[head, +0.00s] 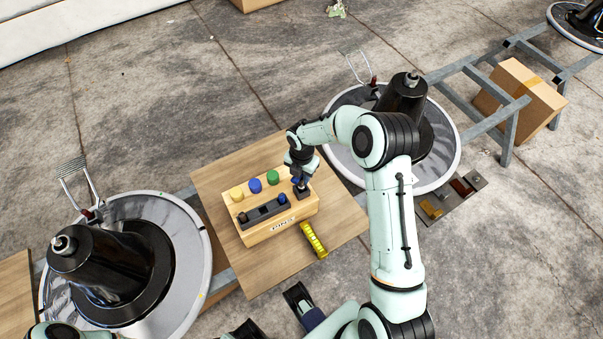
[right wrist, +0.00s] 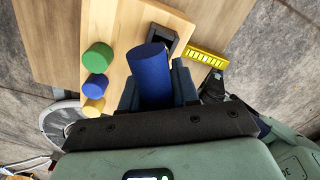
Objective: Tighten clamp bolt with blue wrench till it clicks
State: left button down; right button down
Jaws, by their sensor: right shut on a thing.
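My right gripper (head: 300,178) is above the right end of the wooden rack (head: 285,226). It is shut on a blue cylindrical handle (right wrist: 152,75), which I take to be the blue wrench's. In the right wrist view the handle sits between both fingers, beside a square black holder (right wrist: 164,38) on the rack. The wrench's working end is hidden. Silver bolt-like tops show on the left black chair base (head: 63,244) and the right one (head: 412,77); which is the clamp bolt I cannot tell. Dark parts at the bottom edge may be my left gripper; its jaws are unclear.
Yellow (head: 236,193), blue (head: 255,185) and green (head: 272,177) knobs stand along the rack's back. A yellow tool (head: 314,240) lies on the wooden board (head: 270,272). A metal frame (head: 480,88) and cardboard box (head: 528,100) are at the right.

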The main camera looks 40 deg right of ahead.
jog(key=shift+f+b, duration=0.55)
jog(key=shift+f, duration=0.4)
jog(key=c, duration=0.8)
grip_release()
notch_tip(320, 180, up, 13)
jog(key=shift+r+p, duration=0.2)
jog(key=shift+p, duration=0.8)
jog(key=shift+s, duration=0.1)
